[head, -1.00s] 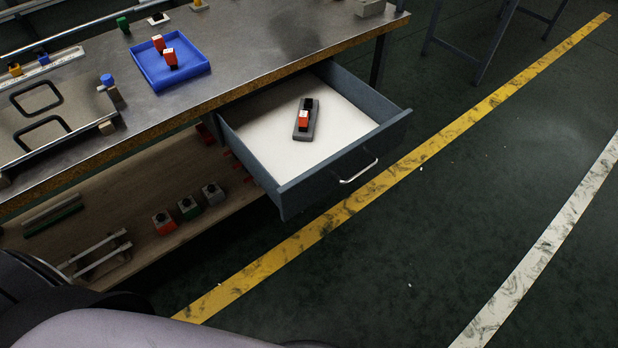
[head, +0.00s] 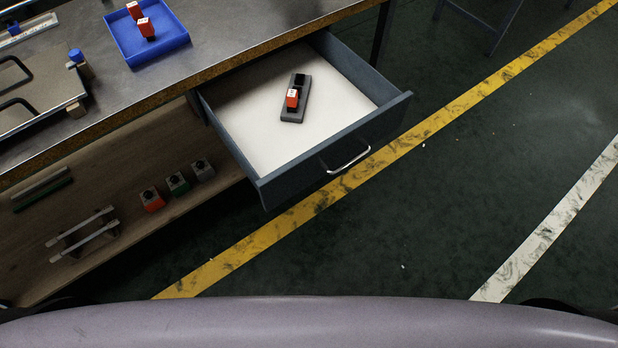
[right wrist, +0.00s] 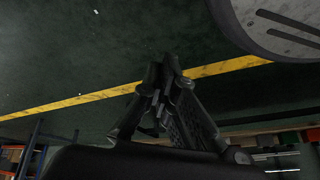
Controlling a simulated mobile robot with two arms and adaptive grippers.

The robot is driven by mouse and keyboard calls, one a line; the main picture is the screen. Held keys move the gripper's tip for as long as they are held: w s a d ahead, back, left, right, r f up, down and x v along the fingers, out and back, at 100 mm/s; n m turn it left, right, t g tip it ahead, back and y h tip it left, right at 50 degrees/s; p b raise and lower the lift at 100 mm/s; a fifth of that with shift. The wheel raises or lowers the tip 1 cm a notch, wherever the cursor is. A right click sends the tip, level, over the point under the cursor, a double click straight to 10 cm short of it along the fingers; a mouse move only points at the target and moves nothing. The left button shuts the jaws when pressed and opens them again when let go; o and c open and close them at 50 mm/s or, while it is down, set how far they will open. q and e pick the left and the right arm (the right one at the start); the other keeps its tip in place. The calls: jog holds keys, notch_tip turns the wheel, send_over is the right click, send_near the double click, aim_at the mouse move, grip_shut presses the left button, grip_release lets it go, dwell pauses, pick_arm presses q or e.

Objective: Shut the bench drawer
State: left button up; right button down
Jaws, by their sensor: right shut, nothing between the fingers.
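The bench drawer (head: 345,154) is pulled well out from under the bench top in the head view. It has grey-blue walls, a pale floor and a silver handle (head: 346,161) on its front. Inside lies a dark grey holder (head: 297,98) with a red and white block (head: 292,97) in it. My right gripper (right wrist: 160,84) shows in the right wrist view, shut and empty over the dark green floor, apart from the drawer. My left gripper is in neither view.
The metal bench top (head: 215,35) carries a blue tray (head: 178,45) with red and white blocks. A lower wooden shelf (head: 105,190) holds several small boxes and a rack. The floor right of the drawer, with yellow (head: 450,118) and white stripes, is clear.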

jog(key=w+a+r+m+t+y, duration=0.2)
jog(key=w+a+r+t, duration=0.1)
jog(key=w+r, duration=0.45)
jog(key=m+t+y+b, duration=0.1)
jog(key=m+t+y, duration=0.5)
jog(key=m+y, duration=0.25)
send_near(306, 174)
jog(key=shift+h, duration=0.45)
jog(key=x, duration=0.7)
jog(key=shift+a+r+p, duration=0.1)
jog(key=shift+a+p, duration=0.2)
jog(key=shift+p, duration=0.1)
